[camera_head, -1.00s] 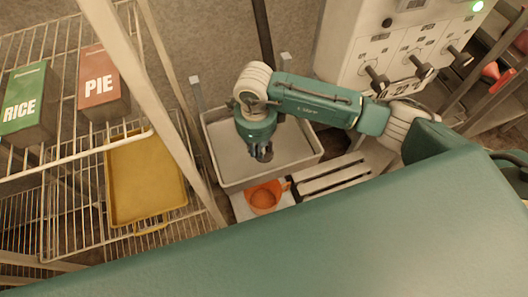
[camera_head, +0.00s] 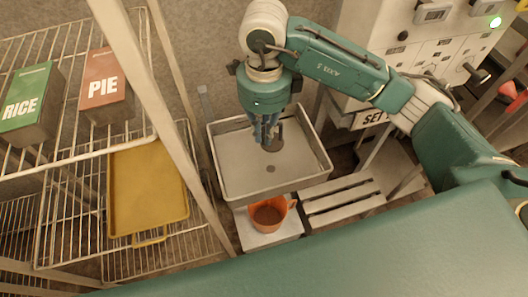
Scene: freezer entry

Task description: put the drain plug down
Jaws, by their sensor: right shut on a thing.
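My right gripper (camera_head: 266,136) hangs pointing down over the grey sink basin (camera_head: 235,185), near its back wall. Its fingers are shut on a small dark round thing, the drain plug (camera_head: 277,138), which shows partly behind and beside the fingers. I cannot tell whether the plug touches the basin floor. A dark drain hole (camera_head: 270,169) shows in the basin floor, nearer to me than the gripper. My left gripper is not in view.
An orange jug (camera_head: 268,214) stands on a pale block in front of the basin, beside a slatted bench (camera_head: 343,197). A wire rack at left holds a RICE box (camera_head: 28,108), a PIE box (camera_head: 104,89) and a yellow tray (camera_head: 146,190). A control panel (camera_head: 430,60) stands at right.

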